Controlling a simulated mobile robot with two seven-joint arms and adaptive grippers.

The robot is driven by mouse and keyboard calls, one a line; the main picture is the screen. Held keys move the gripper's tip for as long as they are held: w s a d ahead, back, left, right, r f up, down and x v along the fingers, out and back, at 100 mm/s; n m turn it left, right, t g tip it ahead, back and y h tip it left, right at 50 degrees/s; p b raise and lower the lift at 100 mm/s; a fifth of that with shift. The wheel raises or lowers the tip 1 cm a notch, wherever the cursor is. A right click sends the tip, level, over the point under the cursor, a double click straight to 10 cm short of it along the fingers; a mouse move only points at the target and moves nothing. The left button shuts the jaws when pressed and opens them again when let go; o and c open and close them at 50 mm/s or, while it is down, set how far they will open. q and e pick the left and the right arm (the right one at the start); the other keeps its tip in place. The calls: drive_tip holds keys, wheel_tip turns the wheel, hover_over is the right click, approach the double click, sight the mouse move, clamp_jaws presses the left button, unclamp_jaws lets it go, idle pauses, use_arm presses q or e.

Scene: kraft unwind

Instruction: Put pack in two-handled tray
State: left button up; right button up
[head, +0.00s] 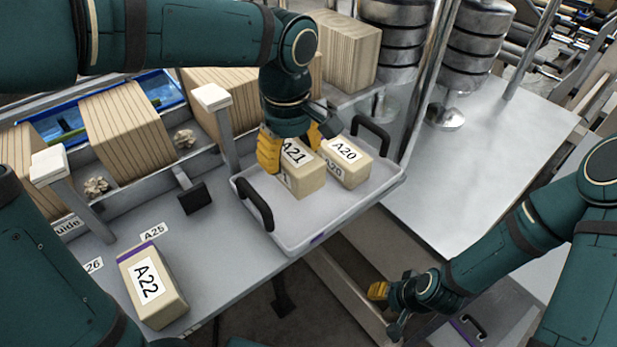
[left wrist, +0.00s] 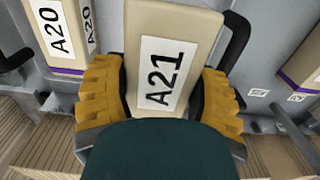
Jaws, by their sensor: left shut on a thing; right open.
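The pack labelled A21 (head: 305,178) is in my left gripper (head: 290,147), whose yellow fingers are shut on its two sides. In the left wrist view, pack A21 (left wrist: 170,65) stands between the fingers (left wrist: 160,100). It is over or in the two-handled tray (head: 300,229); I cannot tell if its base touches the tray floor. Pack A20 (head: 345,165) stands in the tray just right of A21, and in the left wrist view A20 (left wrist: 60,35) is at upper left. Pack A22 (head: 152,285) lies on the table outside the tray. My right gripper (head: 385,310) is open and empty, low at right.
The tray's black handles (head: 256,205) rise at its left and right ends. A metal post (head: 432,75) stands close behind its right end. Large wooden blocks (head: 130,122) line the back. A bare metal table (head: 470,175) lies to the right.

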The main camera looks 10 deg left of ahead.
sight(289, 149)
use_arm(q)
drive_tip(key=shift+f+b, duration=0.35)
drive_tip(key=shift+f, duration=3.25)
drive_tip(key=shift+f, duration=0.2)
drive_tip(key=o, duration=1.1)
drive_tip(key=shift+c, duration=0.2)
drive_tip(key=shift+r, duration=0.2)
drive_tip(key=shift+r, duration=0.35)
wheel_tip(289, 149, up, 11)
drive_tip(key=shift+r+p, duration=0.2)
drive_tip(key=shift+p, duration=0.6)
